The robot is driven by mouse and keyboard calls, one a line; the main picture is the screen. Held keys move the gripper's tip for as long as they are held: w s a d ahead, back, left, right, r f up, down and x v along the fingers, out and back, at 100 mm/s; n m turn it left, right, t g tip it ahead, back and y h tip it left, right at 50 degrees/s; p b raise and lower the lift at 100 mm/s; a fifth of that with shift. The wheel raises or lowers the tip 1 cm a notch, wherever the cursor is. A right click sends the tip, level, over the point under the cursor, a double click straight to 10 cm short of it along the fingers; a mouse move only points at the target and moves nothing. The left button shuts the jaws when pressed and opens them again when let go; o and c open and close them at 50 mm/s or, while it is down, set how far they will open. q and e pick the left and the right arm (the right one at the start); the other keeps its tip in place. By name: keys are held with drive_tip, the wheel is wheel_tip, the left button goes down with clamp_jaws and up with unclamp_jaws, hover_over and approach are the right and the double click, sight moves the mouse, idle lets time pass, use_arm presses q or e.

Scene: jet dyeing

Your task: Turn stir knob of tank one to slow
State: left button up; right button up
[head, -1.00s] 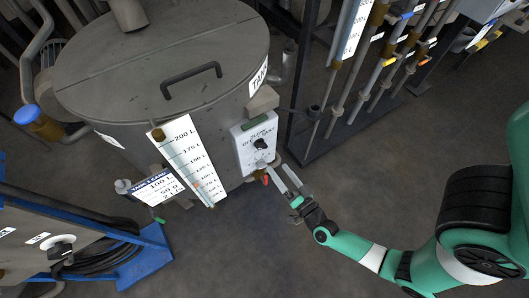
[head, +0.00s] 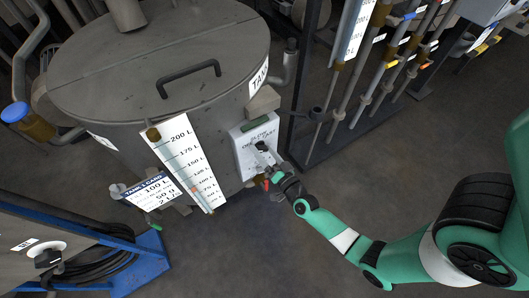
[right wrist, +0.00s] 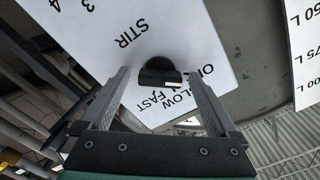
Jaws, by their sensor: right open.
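Tank one (head: 110,75) is a large grey drum with a handled lid, at the upper left of the head view. Its white stir panel (head: 246,166) is mounted on the right side. In the right wrist view the panel (right wrist: 128,22) shows STIR, SLOW and FAST lettering. The black stir knob (right wrist: 160,74) lies between the two fingertips of my open right gripper (right wrist: 158,80), with gaps on both sides. I cannot tell the knob's setting. My left gripper is not in view.
A volume scale (head: 187,165) and a tank card (head: 151,188) hang left of the panel. A grey block (head: 262,104) juts out above it. A rack of vertical pipes (head: 375,75) stands to the right. The floor below the panel is clear.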

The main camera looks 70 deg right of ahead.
drive_tip(key=c, duration=1.4)
drive_tip(key=shift+m, duration=0.3)
drive_tip(key=m, duration=0.4)
drive_tip(key=shift+b, duration=0.4)
drive_tip(key=m, duration=0.5)
drive_tip(key=shift+b, duration=0.35)
drive_tip(key=o, duration=1.4)
